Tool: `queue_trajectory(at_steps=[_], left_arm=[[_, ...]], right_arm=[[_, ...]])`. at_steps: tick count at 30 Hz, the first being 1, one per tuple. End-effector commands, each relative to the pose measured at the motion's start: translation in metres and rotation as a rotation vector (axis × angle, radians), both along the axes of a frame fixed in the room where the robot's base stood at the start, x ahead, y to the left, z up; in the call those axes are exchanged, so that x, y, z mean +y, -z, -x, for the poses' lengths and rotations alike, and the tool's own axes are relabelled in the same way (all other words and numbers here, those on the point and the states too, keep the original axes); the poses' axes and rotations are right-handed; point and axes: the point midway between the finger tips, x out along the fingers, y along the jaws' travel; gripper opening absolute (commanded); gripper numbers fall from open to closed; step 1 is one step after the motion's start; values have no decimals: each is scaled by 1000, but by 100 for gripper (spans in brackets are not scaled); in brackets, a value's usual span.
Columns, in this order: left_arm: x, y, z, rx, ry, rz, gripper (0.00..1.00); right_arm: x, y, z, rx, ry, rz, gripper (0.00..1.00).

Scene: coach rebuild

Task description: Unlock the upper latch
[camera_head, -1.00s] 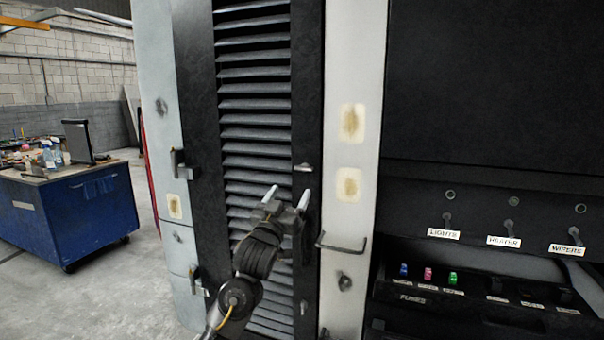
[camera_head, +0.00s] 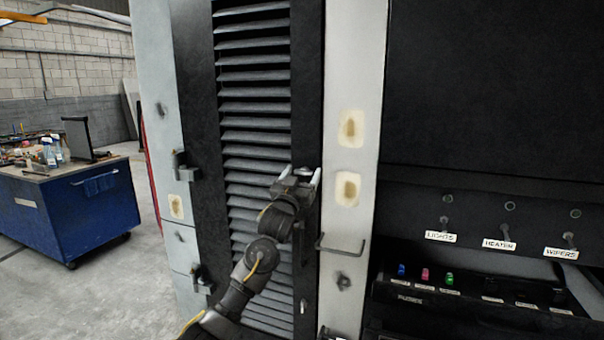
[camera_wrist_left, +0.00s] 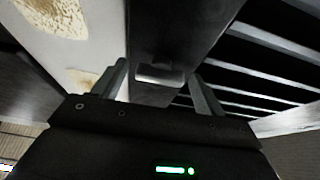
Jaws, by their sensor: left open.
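The upper latch (camera_head: 303,171) is a small metallic tab on the black frame strip at the right edge of the louvred door (camera_head: 255,120). My left gripper (camera_head: 299,176) is open, with its two fingertips on either side of the latch. In the left wrist view the latch (camera_wrist_left: 160,75) shows as a grey tab between the open fingers (camera_wrist_left: 159,82), with a gap to each finger. Whether either finger touches it, I cannot tell. A lower latch (camera_head: 303,306) sits on the same strip further down. My right gripper is not in view.
A grab handle (camera_head: 342,247) sticks out from the pale post right of the door. Hinges (camera_head: 182,165) stand at the door's left. A switch and fuse panel (camera_head: 480,235) is at the right. A blue workbench (camera_head: 75,215) stands far left on open floor.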

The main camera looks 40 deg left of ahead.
Motion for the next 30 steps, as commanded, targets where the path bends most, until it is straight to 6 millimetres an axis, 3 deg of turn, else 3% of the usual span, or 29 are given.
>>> queue_trajectory(at_steps=[6,16,30], left_arm=[[0,1,0,1,0,0,72],[0,1,0,1,0,0,29],[1,0,0,43,-2,-115,27]], right_arm=[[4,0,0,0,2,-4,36],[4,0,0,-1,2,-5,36],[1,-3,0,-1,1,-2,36]])
